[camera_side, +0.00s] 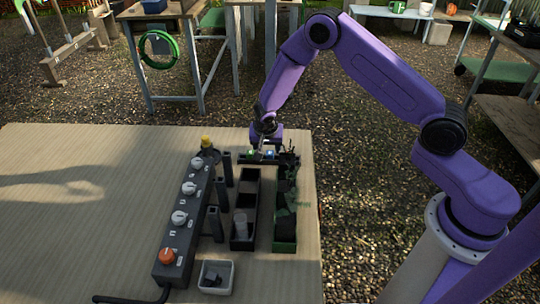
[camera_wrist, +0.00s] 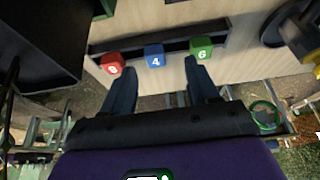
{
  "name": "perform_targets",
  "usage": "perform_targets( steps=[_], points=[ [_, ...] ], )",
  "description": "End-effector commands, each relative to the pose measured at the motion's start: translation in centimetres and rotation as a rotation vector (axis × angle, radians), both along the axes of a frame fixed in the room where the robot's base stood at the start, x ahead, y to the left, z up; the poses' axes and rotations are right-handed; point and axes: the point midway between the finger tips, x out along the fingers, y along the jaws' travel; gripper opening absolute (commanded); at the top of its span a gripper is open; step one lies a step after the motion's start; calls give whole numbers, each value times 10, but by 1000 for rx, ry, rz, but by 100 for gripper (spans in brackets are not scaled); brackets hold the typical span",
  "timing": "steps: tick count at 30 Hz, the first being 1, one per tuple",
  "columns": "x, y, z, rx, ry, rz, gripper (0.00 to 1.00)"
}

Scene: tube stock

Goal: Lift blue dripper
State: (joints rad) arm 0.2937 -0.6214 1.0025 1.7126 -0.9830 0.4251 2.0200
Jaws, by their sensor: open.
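The blue dripper (camera_wrist: 154,55) shows as a small block with a white 4 on a dark rail (camera_wrist: 136,46) in the wrist view. A red dripper (camera_wrist: 112,63) is to its left and a green dripper (camera_wrist: 201,48) to its right. My gripper (camera_wrist: 159,68) is open and empty. Its fingers point towards the rail, with the blue dripper just beyond and between the tips. In the side view, the blue dripper (camera_side: 269,153) and the green one (camera_side: 250,152) show small at the table's far right part, under my gripper (camera_side: 264,142). I cannot make out the red one there.
A dark control box (camera_side: 182,222) with several knobs stands left of the rail. Upright dark posts (camera_side: 217,223), a black tray (camera_side: 244,240) and a green planter (camera_side: 286,238) stand nearer the camera. A pale tub (camera_side: 216,290) is at the front. The table's left is clear.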

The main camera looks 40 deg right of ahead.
Motion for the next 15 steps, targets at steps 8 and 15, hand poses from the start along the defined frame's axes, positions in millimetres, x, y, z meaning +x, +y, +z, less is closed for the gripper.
perform_targets(
  steps=[8,15],
  points=[
    [8,-19,-25,0,1,-3,60],
    [14,-24,-44,0,0,-1,60]
  ],
)
